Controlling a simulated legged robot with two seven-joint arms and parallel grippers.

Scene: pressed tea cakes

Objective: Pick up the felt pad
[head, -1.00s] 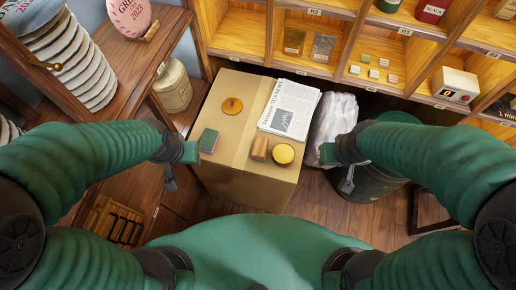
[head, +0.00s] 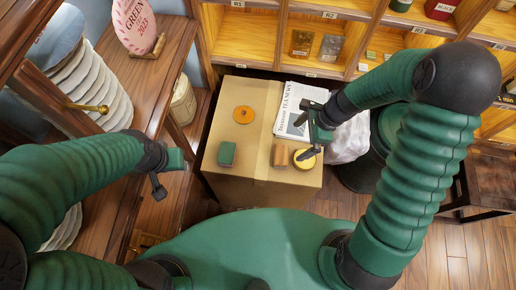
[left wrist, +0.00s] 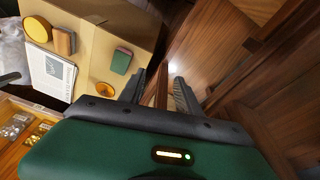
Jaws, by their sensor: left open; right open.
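On the cardboard box (head: 240,188) lie a green block (head: 227,154), an orange disc (head: 243,115), a brown block (head: 280,156) and a yellow round thing (head: 303,160). Which one is the felt pad I cannot tell for certain; the green block looks the most like a pad. My right gripper (head: 304,138) is open and empty above the box's right side, over the newspaper's near end and the yellow thing. My left gripper (head: 168,176) is open, left of the box. In the left wrist view its fingers (left wrist: 158,84) are apart and empty, with the green block (left wrist: 121,61) beyond them.
A newspaper (head: 290,97) lies on the box's far right. A crumpled pale bag (head: 349,140) and a dark bin stand right of the box. Wooden shelves (head: 245,62) close off the back, and a wooden rack with stacked pale discs (head: 95,85) stands at left.

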